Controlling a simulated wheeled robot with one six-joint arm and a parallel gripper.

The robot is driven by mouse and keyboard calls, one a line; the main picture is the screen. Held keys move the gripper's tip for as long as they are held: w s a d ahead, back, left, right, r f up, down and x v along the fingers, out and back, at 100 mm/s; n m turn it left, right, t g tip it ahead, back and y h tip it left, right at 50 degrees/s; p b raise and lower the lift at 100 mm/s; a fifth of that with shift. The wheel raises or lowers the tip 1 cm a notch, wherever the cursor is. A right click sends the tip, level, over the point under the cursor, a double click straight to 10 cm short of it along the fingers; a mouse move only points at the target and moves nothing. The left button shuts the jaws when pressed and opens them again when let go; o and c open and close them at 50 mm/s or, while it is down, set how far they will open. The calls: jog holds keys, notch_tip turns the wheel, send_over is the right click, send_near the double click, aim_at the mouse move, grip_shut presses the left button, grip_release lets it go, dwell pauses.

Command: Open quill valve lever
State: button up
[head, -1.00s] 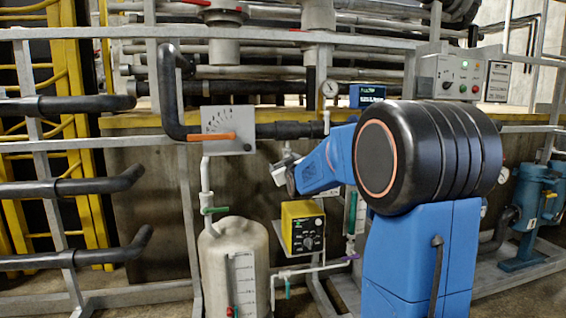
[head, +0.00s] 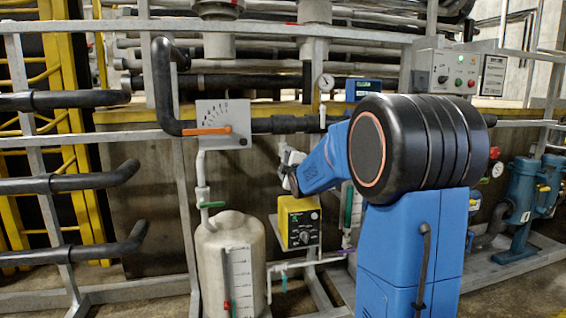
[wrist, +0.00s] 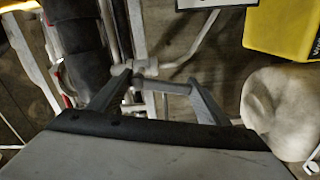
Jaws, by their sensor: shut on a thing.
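In the wrist view my two gripper fingers (wrist: 160,85) reach forward to either side of a short grey bar (wrist: 168,87), which I take to be the quill valve lever. The fingers are shut on it, with the bar spanning the gap between their tips. It joins a pale pipe fitting (wrist: 137,66) just beyond. In the head view my gripper (head: 289,160) is small, beside the thin pipework above the yellow box. My blue arm hides part of that spot, so the lever cannot be made out there.
The yellow box (head: 299,223) is just below my gripper, and a pale tank (head: 228,260) stands to its left. A plate with an orange pointer (head: 222,122) is on the black pipe (head: 285,124) at upper left. Grey frame rails (head: 92,139) cross the scene.

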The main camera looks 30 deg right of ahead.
jog(key=shift+s+d+f+n, duration=0.1)
jog(key=shift+d+n, duration=0.1)
jog(key=shift+n, duration=0.5)
jog(key=shift+d+n, duration=0.15)
jog(key=shift+n, duration=0.55)
jog(key=o, duration=1.5)
jog(key=v, duration=1.7)
jog(key=shift+s, duration=0.25)
